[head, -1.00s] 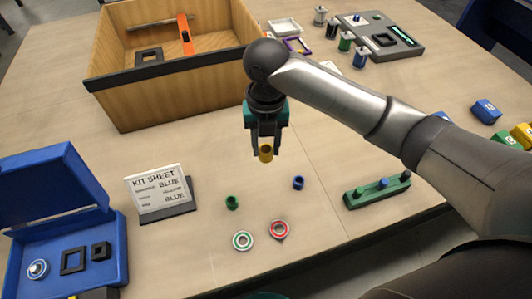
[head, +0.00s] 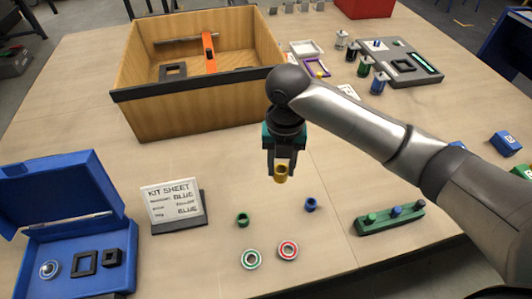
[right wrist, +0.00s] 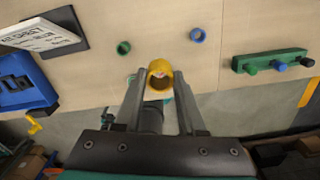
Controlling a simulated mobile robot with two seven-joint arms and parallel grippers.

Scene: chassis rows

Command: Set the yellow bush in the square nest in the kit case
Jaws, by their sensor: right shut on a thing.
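The yellow bush (head: 281,174) is a short hollow cylinder held between the fingertips of my right gripper (head: 283,163), above the table's middle. In the right wrist view the yellow bush (right wrist: 160,75) sits between the two fingers with its opening facing the camera. The open blue kit case (head: 60,235) stands at the lower left in the head view, its lid raised. In it are a round silver-and-blue part (head: 49,269), a larger dark square frame (head: 84,263) and a smaller dark square nest (head: 113,257). My left gripper is not seen.
A kit sheet (head: 172,204) stands right of the case. Green (head: 243,219) and blue (head: 310,204) bushes and two rings (head: 288,250) lie on the table. A green peg rack (head: 390,219) is at right. A wooden bin (head: 170,115) stands behind.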

